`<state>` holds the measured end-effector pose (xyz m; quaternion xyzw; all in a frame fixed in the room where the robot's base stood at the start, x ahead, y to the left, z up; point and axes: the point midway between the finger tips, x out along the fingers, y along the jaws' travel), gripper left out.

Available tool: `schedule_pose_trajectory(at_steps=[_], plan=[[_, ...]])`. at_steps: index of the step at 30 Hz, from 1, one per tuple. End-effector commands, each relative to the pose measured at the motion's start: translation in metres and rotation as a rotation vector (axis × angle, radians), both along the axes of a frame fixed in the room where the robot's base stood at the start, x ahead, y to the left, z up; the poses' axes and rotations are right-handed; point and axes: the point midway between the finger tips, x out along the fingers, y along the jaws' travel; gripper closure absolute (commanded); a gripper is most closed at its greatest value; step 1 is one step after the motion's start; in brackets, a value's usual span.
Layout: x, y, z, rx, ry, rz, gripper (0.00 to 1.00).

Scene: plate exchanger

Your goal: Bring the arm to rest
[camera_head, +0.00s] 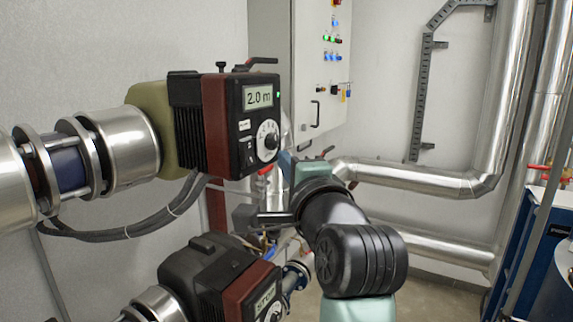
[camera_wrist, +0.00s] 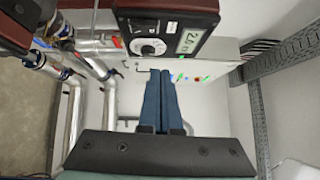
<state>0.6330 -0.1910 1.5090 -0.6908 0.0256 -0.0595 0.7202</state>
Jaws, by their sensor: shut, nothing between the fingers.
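My arm shows in the head view as a black joint with teal links, right of the pump units. My gripper (camera_wrist: 161,100) shows in the wrist view as two blue fingers lying together, shut and empty. The upper pump unit (camera_head: 225,125) has a display reading "2.0 m" and a round dial, and stands left of my arm. It also shows upside down at the top of the wrist view (camera_wrist: 165,35), close by the fingers in the picture.
A lower pump unit (camera_head: 215,280) sits at the bottom, left of my arm. Silver pipes (camera_head: 420,180) run behind and right of my arm. A grey control cabinet (camera_head: 318,65) with coloured lights hangs on the back wall. A blue unit (camera_head: 540,265) stands at the right edge.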

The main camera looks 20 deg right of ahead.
Motion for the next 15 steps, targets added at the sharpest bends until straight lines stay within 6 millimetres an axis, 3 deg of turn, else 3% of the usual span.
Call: schedule_pose_trajectory(at_steps=[8, 11, 15], plan=[[-0.001, 0.003, 0.002, -0.022, -0.006, 0.001, 1.00], [-0.006, 0.021, 0.013, -0.149, -0.043, -0.003, 1.00], [-0.031, 0.068, 0.045, -0.499, -0.156, -0.046, 1.00]])
